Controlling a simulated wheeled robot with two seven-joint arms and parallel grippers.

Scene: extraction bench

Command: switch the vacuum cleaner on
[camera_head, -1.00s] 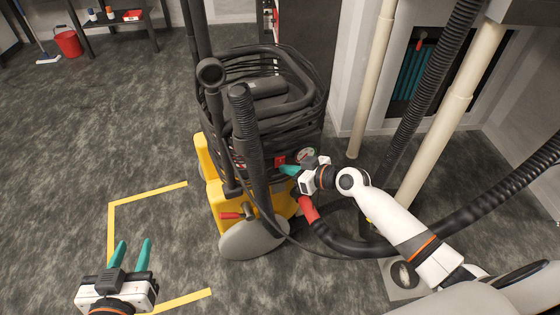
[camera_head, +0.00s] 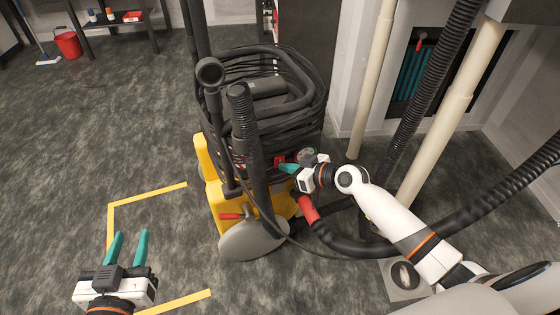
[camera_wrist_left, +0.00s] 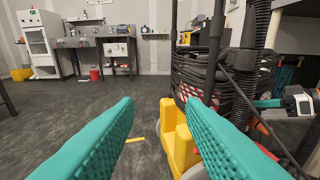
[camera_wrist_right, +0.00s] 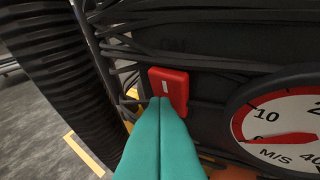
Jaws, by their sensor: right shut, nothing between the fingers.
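The vacuum cleaner (camera_head: 268,110) stands in the middle of the head view, black with a yellow base and wrapped in cable and hose. Its red switch (camera_wrist_right: 170,88), with a white mark, shows in the right wrist view below a faint "ON" label; it is small in the head view (camera_head: 280,161). My right gripper (camera_wrist_right: 160,100) is shut and empty, its teal tips in front of the switch's lower part. I cannot tell whether they touch it. The round gauge (camera_wrist_right: 282,122) right of the switch has its red needle near 0. My left gripper (camera_head: 128,236) is open and empty over the floor.
A black ribbed hose (camera_head: 246,130) rises close left of the switch. A hose with a red cuff (camera_head: 308,208) runs below my right arm. Cream pipes (camera_head: 455,110) and more hose stand at the right.

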